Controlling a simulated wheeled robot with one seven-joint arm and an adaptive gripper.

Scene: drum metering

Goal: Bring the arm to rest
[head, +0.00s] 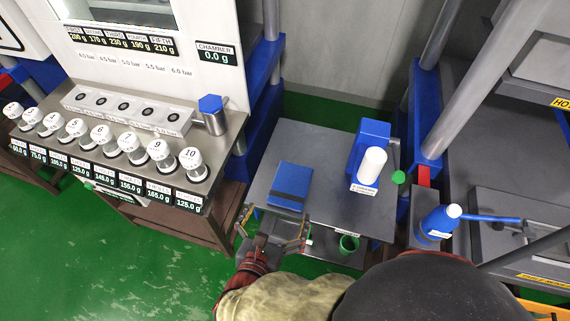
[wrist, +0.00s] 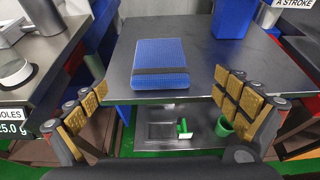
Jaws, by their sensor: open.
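My gripper (head: 272,222) is in the head view at the front left corner of the grey table (head: 265,170). In the wrist view my gripper (wrist: 160,106) has its two fingers wide apart, with nothing between the fingertips. A blue book-like block with a dark band (head: 290,186) lies flat on the table just beyond the gripper, apart from it. The same blue block also shows ahead in the wrist view (wrist: 160,57). My arm covers part of the lower head view.
A drum metering panel (head: 130,130) with several numbered white knobs stands at left. On the table are a blue holder (head: 368,138) and a white cylinder (head: 372,165). A green cup (head: 348,244) sits on the lower shelf. A blue bottle (head: 436,224) stands at right. Green floor at left is clear.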

